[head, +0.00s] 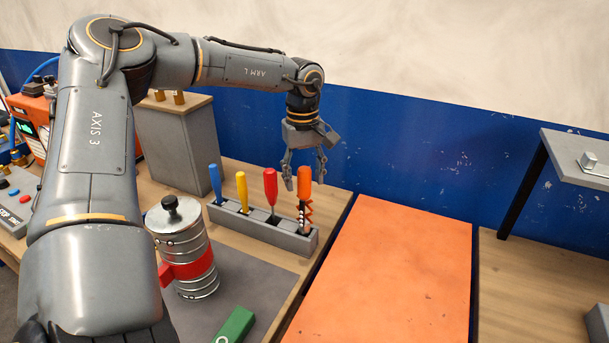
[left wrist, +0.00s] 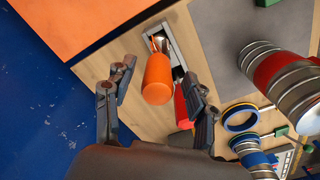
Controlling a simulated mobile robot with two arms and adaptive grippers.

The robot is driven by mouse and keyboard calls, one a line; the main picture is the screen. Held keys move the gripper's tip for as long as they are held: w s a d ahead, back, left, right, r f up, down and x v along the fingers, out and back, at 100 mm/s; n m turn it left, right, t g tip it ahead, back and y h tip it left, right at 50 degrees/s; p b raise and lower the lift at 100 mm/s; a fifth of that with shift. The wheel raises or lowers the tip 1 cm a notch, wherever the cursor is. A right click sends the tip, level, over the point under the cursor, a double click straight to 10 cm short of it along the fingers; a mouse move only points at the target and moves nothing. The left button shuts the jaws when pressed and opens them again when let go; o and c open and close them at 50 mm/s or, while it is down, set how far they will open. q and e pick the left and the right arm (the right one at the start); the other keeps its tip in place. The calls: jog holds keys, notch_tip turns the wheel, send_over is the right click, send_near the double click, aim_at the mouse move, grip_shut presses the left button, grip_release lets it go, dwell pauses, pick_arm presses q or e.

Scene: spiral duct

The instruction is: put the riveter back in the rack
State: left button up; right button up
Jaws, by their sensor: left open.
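The riveter (head: 305,211), with an orange handle and a zigzag orange part, stands upright in the right-end slot of the grey rack (head: 238,221). Its orange handle (left wrist: 157,82) also shows in the left wrist view, with a metal part beyond it. My left gripper (head: 304,179) is open and points down, its fingers on either side of the orange handle's top. In the left wrist view the open fingers (left wrist: 158,70) have the handle between them, with a gap on each side. My right gripper is not in view.
Red (head: 270,186), yellow (head: 242,188) and blue (head: 215,180) handled tools stand in the rack's other slots. A ringed metal duct (head: 200,275) with a red band stands in front. A grey box (head: 180,150) is at the left. The orange panel (head: 390,275) at right is clear.

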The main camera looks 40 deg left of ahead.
pick_arm(q)
notch_tip(320, 180, up, 12)
dwell(0.4)
jog(key=shift+s, duration=0.1)
dwell(0.7)
